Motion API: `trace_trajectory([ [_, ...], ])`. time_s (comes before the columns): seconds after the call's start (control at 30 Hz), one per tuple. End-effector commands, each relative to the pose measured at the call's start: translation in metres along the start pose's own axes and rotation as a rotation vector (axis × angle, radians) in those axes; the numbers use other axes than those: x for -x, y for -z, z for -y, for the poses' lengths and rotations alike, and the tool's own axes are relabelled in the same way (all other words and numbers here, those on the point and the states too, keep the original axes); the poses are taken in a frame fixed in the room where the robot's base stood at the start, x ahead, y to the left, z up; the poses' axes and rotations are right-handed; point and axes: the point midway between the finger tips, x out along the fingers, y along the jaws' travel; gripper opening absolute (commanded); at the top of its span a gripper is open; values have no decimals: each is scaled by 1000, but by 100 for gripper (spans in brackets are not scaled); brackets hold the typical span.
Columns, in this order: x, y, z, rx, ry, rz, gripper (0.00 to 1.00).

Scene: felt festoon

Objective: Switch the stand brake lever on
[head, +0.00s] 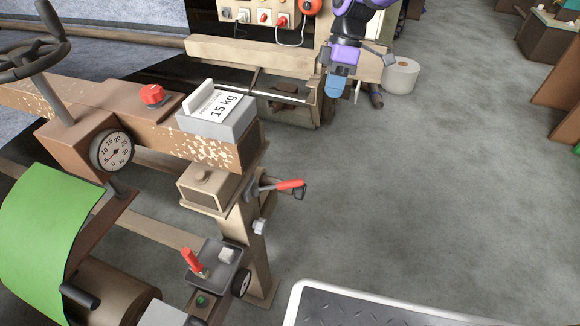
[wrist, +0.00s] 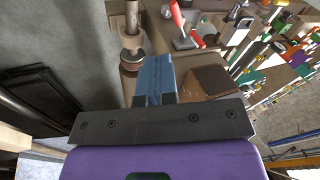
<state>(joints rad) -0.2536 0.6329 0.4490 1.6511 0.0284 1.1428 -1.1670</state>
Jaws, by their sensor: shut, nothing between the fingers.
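A red-handled lever (head: 287,185) sticks out sideways from the wooden stand's leg in the head view, its handle pointing right. A second red lever (head: 192,260) stands tilted on a small grey box lower on the stand. I cannot tell from labels which is the brake lever. My gripper (head: 337,90) is at the top of the head view, well beyond both levers and apart from them. Its blue fingers are shut and empty, and they also show in the wrist view (wrist: 155,78). A red lever on a grey base (wrist: 178,15) shows beyond the fingertips there.
The stand carries a grey 15 kg block (head: 215,115), a dial gauge (head: 112,151), a red knob (head: 153,94) and green felt (head: 45,220). A panel with switches (head: 262,17) is behind. Open floor (head: 430,190) lies right of the stand.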

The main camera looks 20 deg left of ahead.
Motion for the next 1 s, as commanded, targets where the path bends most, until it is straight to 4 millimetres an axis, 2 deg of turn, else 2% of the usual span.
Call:
trace_trajectory([
  [0.03, -19, 12, -10, 51, 36, -14, 0],
  [0.2, -65, 42, -33, 203, 121, -62, 0],
  [0.4, -98, 62, -46, 305, 177, -105, 0],
  [0.53, -106, 67, -48, 329, 189, -116, 0],
  [0.87, -107, 67, -48, 331, 189, -116, 0],
  [1.0, -113, 68, -46, 331, 191, -115, 0],
])
